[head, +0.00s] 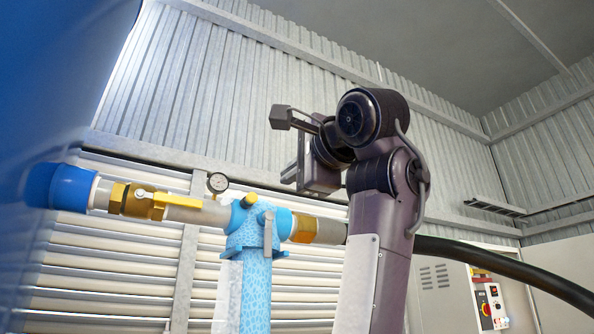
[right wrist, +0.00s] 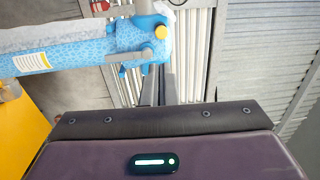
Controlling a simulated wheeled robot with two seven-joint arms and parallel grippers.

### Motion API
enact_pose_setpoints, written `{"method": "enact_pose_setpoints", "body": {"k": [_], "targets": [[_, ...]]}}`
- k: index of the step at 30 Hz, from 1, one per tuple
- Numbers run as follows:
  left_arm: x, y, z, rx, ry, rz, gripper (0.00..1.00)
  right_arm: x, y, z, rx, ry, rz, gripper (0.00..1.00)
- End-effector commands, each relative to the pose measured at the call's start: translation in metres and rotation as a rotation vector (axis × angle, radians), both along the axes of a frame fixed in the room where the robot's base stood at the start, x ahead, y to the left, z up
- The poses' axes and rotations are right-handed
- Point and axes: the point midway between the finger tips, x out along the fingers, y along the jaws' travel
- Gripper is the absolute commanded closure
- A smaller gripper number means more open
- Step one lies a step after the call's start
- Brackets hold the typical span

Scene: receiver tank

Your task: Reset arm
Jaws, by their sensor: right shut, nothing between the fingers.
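My right arm rises from the lower middle of the head view and bends over at the top. My right gripper (head: 299,152) is beside the bent wrist, up in the air above the blue pipe fitting. In the right wrist view the two thin fingers of this gripper (right wrist: 161,82) lie close together, shut, with nothing held. The blue fitting (right wrist: 135,38) shows behind and beside the fingers there; I cannot tell the gap, but no contact is visible. My left arm and left gripper are not in view.
A pipe with a yellow-handled brass valve (head: 145,202) and a pressure gauge (head: 217,182) runs left of my arm. A big blue tank (head: 55,60) fills the left edge. A black hose (head: 500,268) and control cabinet (head: 490,305) stand right. The upper right is open.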

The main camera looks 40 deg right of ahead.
Motion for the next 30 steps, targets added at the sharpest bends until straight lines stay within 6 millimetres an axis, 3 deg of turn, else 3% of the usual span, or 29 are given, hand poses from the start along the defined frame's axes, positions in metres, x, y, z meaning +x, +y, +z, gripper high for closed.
{"method": "enact_pose_setpoints", "body": {"k": [20, 23, 25, 30], "targets": [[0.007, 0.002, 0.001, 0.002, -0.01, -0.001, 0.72, 0.003, 0.0, -0.001, -0.003, 0.003, 0.001, 1.0], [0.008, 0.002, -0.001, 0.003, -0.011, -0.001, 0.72, 0.023, 0.003, -0.012, -0.025, 0.032, 0.008, 1.0], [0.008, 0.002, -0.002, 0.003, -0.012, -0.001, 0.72, 0.053, 0.007, -0.029, -0.059, 0.073, 0.021, 1.0], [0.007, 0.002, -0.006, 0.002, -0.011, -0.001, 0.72, 0.154, 0.021, -0.1, -0.18, 0.21, 0.076, 1.0]]}}
